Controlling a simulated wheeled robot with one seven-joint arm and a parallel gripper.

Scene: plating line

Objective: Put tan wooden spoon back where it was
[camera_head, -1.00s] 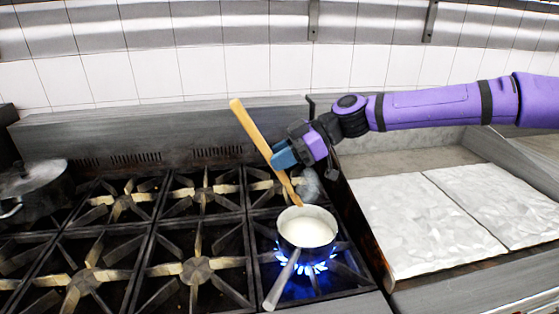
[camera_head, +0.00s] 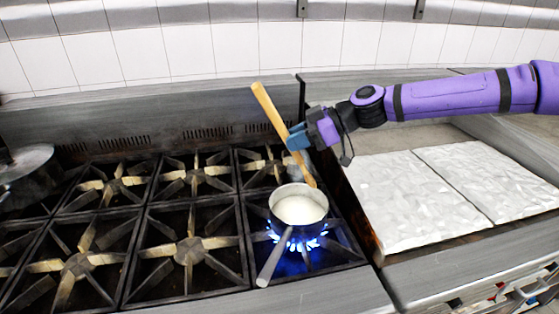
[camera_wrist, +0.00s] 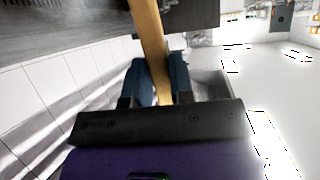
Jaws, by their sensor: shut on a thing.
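The tan wooden spoon (camera_head: 269,107) is held tilted, its upper end leaning left and its lower end at the far rim of the saucepan. My gripper (camera_head: 297,138) is shut on the spoon around its middle. In the wrist view the spoon (camera_wrist: 148,35) runs between the two blue fingers of my gripper (camera_wrist: 156,80). The small saucepan (camera_head: 270,264) holds a white liquid and sits on a burner with a blue flame. I cannot tell whether the spoon's lower tip touches the pan.
Several unlit burners (camera_head: 190,250) fill the stove to the left. A lidded pot (camera_head: 22,162) stands at the far left. A griddle with two pale, crumpled-looking slabs (camera_head: 410,205) lies to the right. A tiled wall (camera_head: 190,50) is behind the stove.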

